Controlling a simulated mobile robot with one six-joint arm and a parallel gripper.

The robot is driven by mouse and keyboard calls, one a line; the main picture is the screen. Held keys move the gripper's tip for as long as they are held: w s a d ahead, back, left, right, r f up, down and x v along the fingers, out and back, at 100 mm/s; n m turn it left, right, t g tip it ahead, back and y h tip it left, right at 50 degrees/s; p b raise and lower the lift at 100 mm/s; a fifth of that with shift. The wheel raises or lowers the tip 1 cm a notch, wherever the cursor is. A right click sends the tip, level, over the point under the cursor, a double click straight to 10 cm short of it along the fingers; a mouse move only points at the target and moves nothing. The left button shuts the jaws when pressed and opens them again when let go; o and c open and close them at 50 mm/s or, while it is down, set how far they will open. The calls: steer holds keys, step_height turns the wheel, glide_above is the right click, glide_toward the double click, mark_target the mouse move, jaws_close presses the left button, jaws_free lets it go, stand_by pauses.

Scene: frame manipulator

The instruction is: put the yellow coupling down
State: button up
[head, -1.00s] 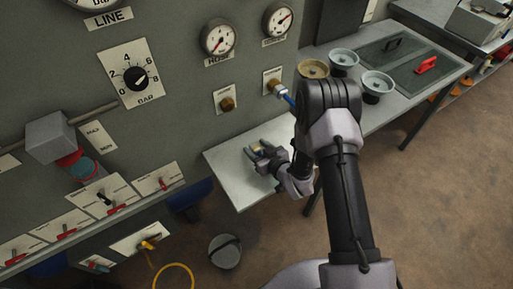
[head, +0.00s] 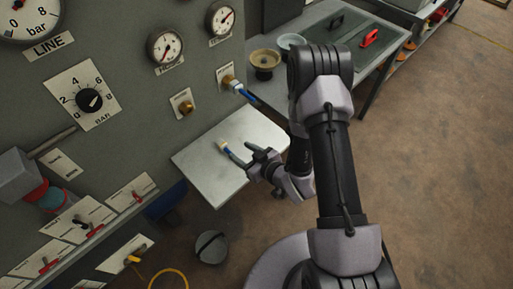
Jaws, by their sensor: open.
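A small piece with a pale cream end and a blue band (head: 223,147) lies on the grey metal shelf (head: 205,173) below the panel. It appears to be the coupling; at this size I cannot make out a clear yellow on it. My gripper (head: 247,161) is low over the shelf's right part, just right of the piece. Its jaws are open. The near finger's tip is close to the piece, and I cannot tell whether they touch.
A white and blue fitting (head: 238,86) with a blue hose sits on the panel's upper brass port. A lower brass port (head: 186,107) is bare. A tan bowl (head: 264,61) stands on the back bench. The shelf's left and front parts are clear.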

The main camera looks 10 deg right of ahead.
steer(key=w+d+r+m+h, duration=0.45)
steer(key=d+r, duration=0.35)
steer(key=r, duration=0.6)
steer(key=s+d+r+m+g+h, duration=0.25)
steer(key=s+r, duration=0.45)
steer(key=r, duration=0.4)
steer(key=s+a+r+m+g+y, duration=0.1)
steer(key=s+a+r+m, duration=0.1)
steer(key=s, duration=0.7)
steer(key=s+a+r+m+g, duration=0.2)
steer(key=s+r, duration=0.3)
steer(key=s, duration=0.5)
steer(key=shift+s+a+y, duration=0.25)
steer(key=shift+a+y, duration=0.15)
steer(key=shift+a, duration=0.05)
step_height(320, 180, down, 4)
steer(key=b, duration=0.4)
